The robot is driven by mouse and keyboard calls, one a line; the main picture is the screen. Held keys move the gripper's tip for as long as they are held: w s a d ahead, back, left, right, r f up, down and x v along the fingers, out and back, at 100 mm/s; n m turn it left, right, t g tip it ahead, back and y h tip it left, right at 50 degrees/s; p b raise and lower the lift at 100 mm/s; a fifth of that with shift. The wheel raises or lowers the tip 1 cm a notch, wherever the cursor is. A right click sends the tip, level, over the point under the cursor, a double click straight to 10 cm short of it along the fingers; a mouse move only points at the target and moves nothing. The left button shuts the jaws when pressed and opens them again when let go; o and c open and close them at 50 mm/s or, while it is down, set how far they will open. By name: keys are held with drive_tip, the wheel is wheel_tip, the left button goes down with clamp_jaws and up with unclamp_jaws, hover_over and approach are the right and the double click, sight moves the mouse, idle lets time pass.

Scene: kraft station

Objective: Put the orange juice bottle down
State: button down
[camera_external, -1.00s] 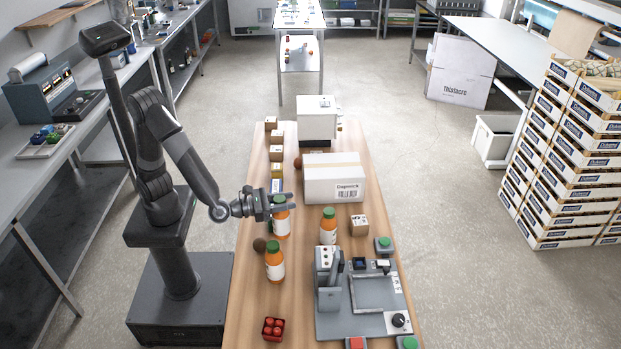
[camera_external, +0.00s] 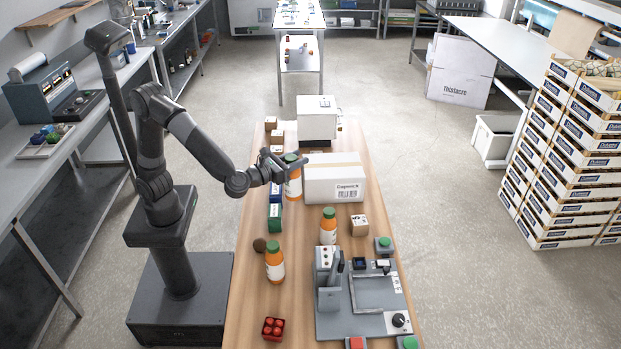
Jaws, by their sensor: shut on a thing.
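My gripper (camera_external: 287,166) is shut on an orange juice bottle (camera_external: 293,186) with a green cap and a white label. The bottle is upright, just left of the white cardboard box (camera_external: 320,186). I cannot tell whether its base touches the wooden table (camera_external: 255,310). Two more bottles of the same look stand on the table: one at the front left (camera_external: 274,262) and one near the middle (camera_external: 328,226).
Small boxes, among them a green one (camera_external: 274,218), line the table's left side. A brown round item (camera_external: 259,245), a red tomato pack (camera_external: 273,328), a small carton (camera_external: 359,226) and a grey sealing machine (camera_external: 362,295) stand nearer. Bare wood lies between the two standing bottles.

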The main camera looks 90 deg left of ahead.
drive_tip(key=w+a+r+n+g+y, duration=0.2)
drive_tip(key=a+r, duration=0.1)
drive_tip(key=a, duration=0.4)
drive_tip(key=w+a+r+n+g+y, duration=0.2)
drive_tip(key=w+a+r+g+y, duration=0.1)
drive_tip(key=a, duration=0.5)
drive_tip(key=w+a+f, duration=0.4)
drive_tip(key=a+f, duration=0.5)
drive_tip(key=f, duration=0.1)
drive_tip(key=shift+w+a+f, duration=0.3)
drive_tip(key=shift+a, duration=0.05)
drive_tip(key=shift+f, duration=0.1)
drive_tip(key=c, duration=0.9)
unclamp_jaws()
drive_tip(key=shift+f, duration=0.1)
drive_tip(key=shift+c, duration=0.2)
